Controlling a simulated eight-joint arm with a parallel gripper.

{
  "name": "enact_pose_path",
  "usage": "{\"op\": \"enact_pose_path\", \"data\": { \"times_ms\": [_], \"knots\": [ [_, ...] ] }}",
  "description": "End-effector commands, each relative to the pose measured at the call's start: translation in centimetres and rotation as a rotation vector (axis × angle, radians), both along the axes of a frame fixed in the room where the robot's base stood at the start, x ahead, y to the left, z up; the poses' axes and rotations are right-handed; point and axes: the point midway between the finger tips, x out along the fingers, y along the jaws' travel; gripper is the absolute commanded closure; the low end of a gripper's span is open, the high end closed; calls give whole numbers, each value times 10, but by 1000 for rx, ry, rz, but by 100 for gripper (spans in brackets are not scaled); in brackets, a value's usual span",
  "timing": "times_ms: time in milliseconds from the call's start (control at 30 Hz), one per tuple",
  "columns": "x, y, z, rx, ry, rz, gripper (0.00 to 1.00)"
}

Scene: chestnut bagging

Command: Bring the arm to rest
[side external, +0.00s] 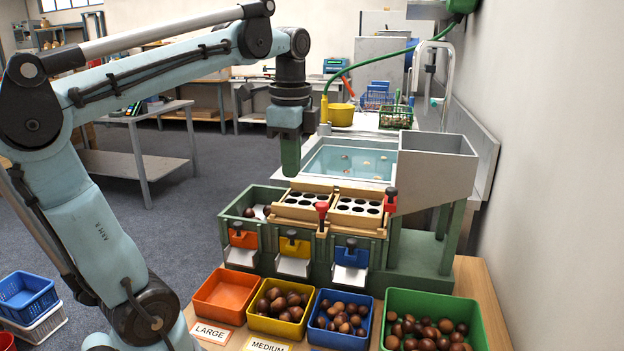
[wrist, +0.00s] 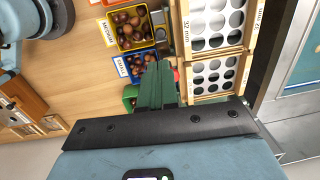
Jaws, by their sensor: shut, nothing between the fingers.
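My gripper (side external: 290,172) hangs pointing down above the left rear part of the green sorting machine (side external: 405,245). Its green fingers are shut together with nothing between them; they also show in the wrist view (wrist: 158,75). The fingertips are above the green compartment (side external: 240,207) at the machine's left, apart from it, and beside the wooden sieve trays (side external: 306,203). In the wrist view, the fingers cover part of the machine's front.
Orange (side external: 226,296), yellow (side external: 281,326), blue (side external: 341,338) and green (side external: 389,338) bins stand in front on the wooden table; the orange one looks empty, the others hold chestnuts. A grey hopper (side external: 438,162) rises at the right. A water-filled sink (side external: 349,162) lies behind.

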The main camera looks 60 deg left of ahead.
Motion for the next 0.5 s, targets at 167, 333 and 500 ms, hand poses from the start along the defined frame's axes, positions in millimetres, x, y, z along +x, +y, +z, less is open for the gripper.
{"op": "enact_pose_path", "data": {
  "times_ms": [167, 333, 500],
  "knots": [
    [0, -2, 9, 1, -4, 4, 100],
    [7, -19, -12, 7, -95, 99, 100],
    [17, -56, -61, -38, -296, 316, 100]
  ]
}}
